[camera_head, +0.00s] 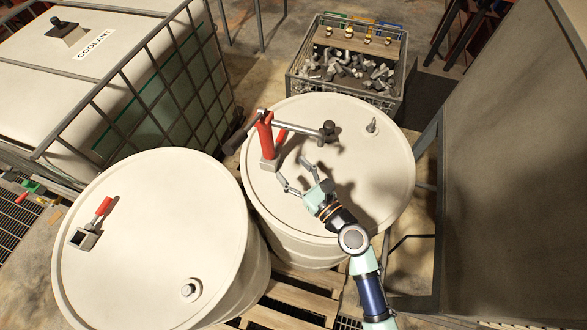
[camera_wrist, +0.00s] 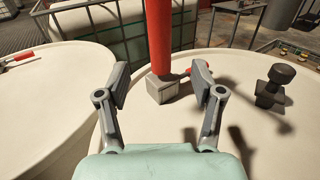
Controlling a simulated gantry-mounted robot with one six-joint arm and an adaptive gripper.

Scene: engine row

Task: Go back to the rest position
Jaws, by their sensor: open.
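My gripper (camera_head: 291,168) is above the lid of the right drum (camera_head: 372,190), its fingers spread and nothing between them. In the wrist view my gripper (camera_wrist: 162,82) has both fingers apart, on either side of the view of a grey block. A red upright (camera_head: 265,135) on a grey base block (camera_head: 270,164) stands on that lid, just beyond my fingers. In the wrist view the red upright (camera_wrist: 158,38) is cut off by the top edge. A silver bar (camera_head: 298,124) with dark ends crosses near its top.
The left drum (camera_head: 150,255) carries a red-handled clamp (camera_head: 103,207). A caged coolant tank (camera_head: 95,75) stands behind left. A bin (camera_head: 390,100) of metal parts is at the back. A large grey panel (camera_head: 510,170) stands close on the right.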

